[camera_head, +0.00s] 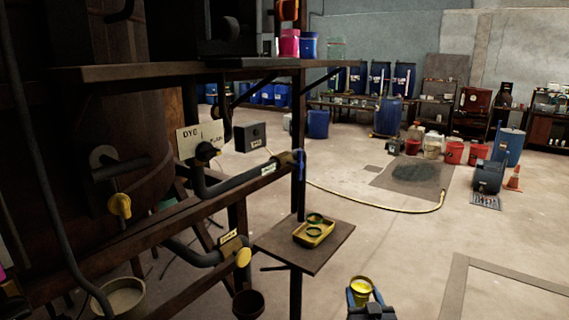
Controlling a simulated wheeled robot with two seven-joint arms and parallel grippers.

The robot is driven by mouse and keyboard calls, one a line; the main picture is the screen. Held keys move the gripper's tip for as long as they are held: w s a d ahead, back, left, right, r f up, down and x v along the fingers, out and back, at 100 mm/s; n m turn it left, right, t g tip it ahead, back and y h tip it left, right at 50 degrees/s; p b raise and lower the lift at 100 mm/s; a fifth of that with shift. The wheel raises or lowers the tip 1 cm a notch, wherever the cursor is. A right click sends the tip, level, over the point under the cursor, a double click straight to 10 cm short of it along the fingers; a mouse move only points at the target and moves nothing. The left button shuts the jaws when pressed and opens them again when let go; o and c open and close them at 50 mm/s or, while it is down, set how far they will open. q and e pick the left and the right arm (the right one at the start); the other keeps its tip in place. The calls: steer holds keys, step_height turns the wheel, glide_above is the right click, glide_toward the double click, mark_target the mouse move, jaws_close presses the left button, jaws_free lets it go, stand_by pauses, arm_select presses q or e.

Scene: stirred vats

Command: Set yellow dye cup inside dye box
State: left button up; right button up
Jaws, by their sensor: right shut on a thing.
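The yellow dye cup (361,287) is at the bottom of the head view, right of centre. My right gripper (370,307) is shut on it, and the cup looks about upright with yellow showing inside its rim. A shallow yellow box (316,241), apparently the dye box, sits on a small brown side shelf (276,239). My left gripper is not in view.
A dark post (298,185) rises behind the shelf. Pipes with yellow valve handles (243,257) run to its left. A pink container (289,43) and a blue one (309,45) stand on the upper shelf. Open floor lies to the right.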

steer(key=shift+a+r, duration=0.15)
steer(key=shift+r, duration=0.55)
steer(key=shift+s+y, duration=0.2)
steer(key=shift+y, duration=0.1)
steer(key=s+f, duration=0.6)
steer(key=f, duration=0.3)
steer(key=shift+d+f, duration=0.2)
steer(key=shift+f, duration=0.2)
steer(key=shift+r, duration=0.1)
